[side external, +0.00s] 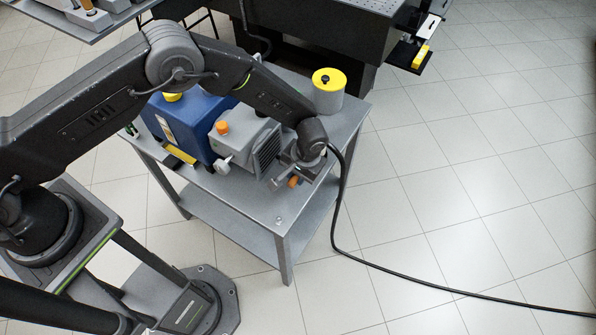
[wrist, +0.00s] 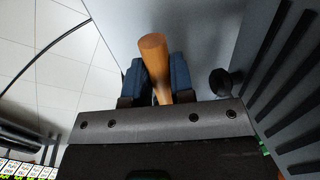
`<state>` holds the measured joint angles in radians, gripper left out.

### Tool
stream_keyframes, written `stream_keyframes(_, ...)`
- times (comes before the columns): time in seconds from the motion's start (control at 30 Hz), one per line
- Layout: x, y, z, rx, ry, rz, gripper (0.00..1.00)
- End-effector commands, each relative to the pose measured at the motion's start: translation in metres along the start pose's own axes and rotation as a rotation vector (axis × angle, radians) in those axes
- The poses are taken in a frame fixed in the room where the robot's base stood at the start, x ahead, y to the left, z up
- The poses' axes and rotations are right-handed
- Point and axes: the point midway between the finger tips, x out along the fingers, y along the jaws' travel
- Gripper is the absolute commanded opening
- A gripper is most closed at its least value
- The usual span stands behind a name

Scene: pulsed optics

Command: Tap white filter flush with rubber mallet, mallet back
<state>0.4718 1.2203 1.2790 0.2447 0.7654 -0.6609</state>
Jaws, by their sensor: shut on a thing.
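My gripper (side external: 289,172) is low over the right front part of the grey cart, beside the ribbed end of the pump. In the wrist view, its two dark blue finger pads (wrist: 160,78) are shut on a round wooden handle (wrist: 154,58), which looks like the mallet's handle. The handle's orange-brown end (side external: 293,181) also shows in the side view. The mallet's head is not visible. A pale cylinder with a yellow lid (side external: 328,97) stands upright at the cart's back right corner, apart from my gripper. I cannot tell whether it is the white filter.
A blue and grey pump (side external: 190,122) with an orange cap fills the cart's middle, close to my gripper. A black cable (side external: 400,277) runs across the floor. A dark optical table (side external: 330,30) stands behind.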

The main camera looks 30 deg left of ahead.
Motion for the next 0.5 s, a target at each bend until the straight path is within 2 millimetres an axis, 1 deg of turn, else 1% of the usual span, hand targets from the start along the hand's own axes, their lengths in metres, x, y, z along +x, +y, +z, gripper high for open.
stream_keyframes(0.37,0.006,0.002,-0.001,0.000,0.003,0.001,0.00)
stream_keyframes(0.5,0.012,0.003,-0.001,0.001,0.002,0.001,0.00)
